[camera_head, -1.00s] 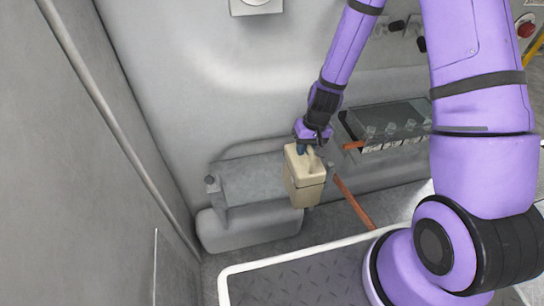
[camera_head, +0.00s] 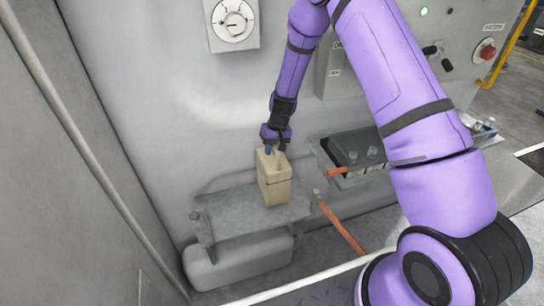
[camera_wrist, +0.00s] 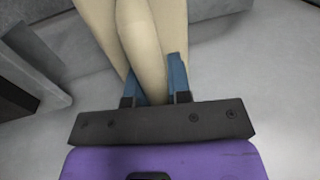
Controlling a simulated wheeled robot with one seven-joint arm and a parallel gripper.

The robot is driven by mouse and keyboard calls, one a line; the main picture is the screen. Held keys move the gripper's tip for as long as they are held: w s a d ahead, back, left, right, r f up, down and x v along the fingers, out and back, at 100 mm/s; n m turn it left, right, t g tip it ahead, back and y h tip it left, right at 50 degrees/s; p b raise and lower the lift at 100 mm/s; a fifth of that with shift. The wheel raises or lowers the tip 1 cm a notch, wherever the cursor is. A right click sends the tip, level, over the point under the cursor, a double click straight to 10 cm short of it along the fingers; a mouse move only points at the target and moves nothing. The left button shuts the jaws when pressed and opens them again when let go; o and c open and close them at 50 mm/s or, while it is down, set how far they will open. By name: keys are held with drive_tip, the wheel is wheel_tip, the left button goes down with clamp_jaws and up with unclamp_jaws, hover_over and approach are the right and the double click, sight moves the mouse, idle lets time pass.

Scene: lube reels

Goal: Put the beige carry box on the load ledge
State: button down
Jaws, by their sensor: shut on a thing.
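The beige carry box (camera_head: 274,182) stands upright over the right part of the grey load ledge (camera_head: 230,214). Its base appears at the ledge surface, but I cannot tell whether it rests on it or hangs just above. My gripper (camera_head: 273,151) is at the top of the box, shut on its handle. In the wrist view, the blue fingers of my gripper (camera_wrist: 155,88) sit either side of the beige handle, and the box (camera_wrist: 95,20) fills the top middle. The underside of the box is hidden.
A grey rounded tank (camera_head: 240,262) sits below the ledge. A dark rack with small fittings (camera_head: 360,158) and an orange bar (camera_head: 342,228) are to the right. A round dial (camera_head: 233,19) is on the wall above. The ledge's left part is bare.

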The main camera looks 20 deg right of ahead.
sight(271, 158)
drive_tip(key=shift+f, duration=1.75)
drive_tip(key=c, duration=1.1)
unclamp_jaws()
drive_tip(key=shift+f, duration=0.1)
drive_tip(key=shift+o, duration=0.2)
wheel_tip(271, 158, up, 12)
drive_tip(key=d, duration=0.2)
drive_tip(key=shift+d, duration=0.15)
